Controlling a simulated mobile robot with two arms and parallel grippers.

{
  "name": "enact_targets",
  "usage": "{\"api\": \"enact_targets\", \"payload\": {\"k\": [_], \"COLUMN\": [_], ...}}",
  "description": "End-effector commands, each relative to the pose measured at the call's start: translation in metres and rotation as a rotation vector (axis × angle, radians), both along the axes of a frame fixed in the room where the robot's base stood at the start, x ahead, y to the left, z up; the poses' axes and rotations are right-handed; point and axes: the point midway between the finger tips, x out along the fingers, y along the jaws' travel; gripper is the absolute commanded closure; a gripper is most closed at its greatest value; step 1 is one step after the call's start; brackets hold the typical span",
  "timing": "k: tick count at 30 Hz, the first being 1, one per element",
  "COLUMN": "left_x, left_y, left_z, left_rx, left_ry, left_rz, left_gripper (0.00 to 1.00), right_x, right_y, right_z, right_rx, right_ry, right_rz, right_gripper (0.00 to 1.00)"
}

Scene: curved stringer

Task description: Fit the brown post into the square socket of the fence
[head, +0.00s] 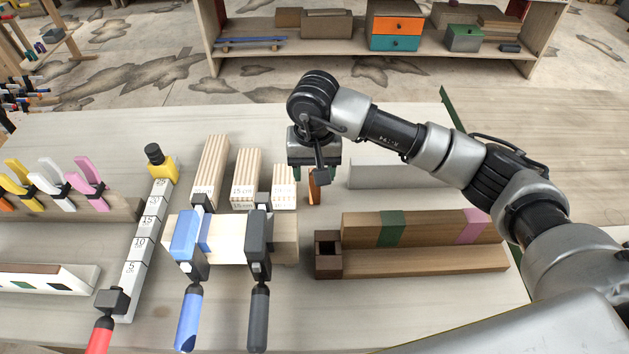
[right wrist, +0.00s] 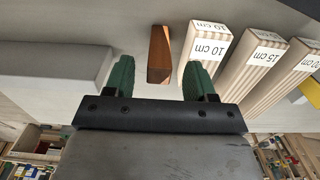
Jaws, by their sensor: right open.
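The brown post (head: 314,188) stands on the table beside the 10 cm wood stack, partly hidden by my right gripper (head: 313,174). In the right wrist view, the brown post (right wrist: 160,54) appears ahead of the gap between the green fingers of the open right gripper (right wrist: 157,72), nearer the right finger. Nothing is held. The fence (head: 420,260) lies at the centre right, a long wooden piece with a green and a pink band. Its dark brown square socket (head: 328,249) is at the left end and looks empty. My left gripper is not in view.
Striped wood stacks, including a 10 cm one (right wrist: 207,55), stand close beside the post. A pale grey block (head: 385,174) lies on its other side. A blue clamp (head: 187,250) and a black clamp (head: 259,250) grip a board left of the fence.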

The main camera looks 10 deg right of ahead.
Motion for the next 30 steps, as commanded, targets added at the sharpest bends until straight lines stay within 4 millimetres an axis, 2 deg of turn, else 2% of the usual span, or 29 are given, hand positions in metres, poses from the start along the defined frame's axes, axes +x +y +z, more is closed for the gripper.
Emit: {"api": "enact_targets", "payload": {"k": [1,6,14,24,30], "left_x": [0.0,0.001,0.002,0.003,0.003], "left_y": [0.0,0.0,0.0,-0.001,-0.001], "left_z": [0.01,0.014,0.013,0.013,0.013], "left_rx": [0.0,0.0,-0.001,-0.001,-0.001], "left_ry": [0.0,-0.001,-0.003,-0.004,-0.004], "left_rz": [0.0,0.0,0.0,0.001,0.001], "left_gripper": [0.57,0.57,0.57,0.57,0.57], "right_x": [-0.002,-0.001,-0.001,-0.001,-0.001], "right_y": [-0.001,-0.001,-0.001,-0.001,-0.001], "right_z": [-0.004,-0.026,-0.03,-0.03,-0.029], "right_rx": [0.0,0.002,0.001,0.001,0.001], "right_ry": [0.006,0.003,0.0,0.0,0.0], "right_rz": [-0.002,-0.001,0.0,0.0,0.0], "right_gripper": [0.45,0.45,0.45,0.95,0.98]}}
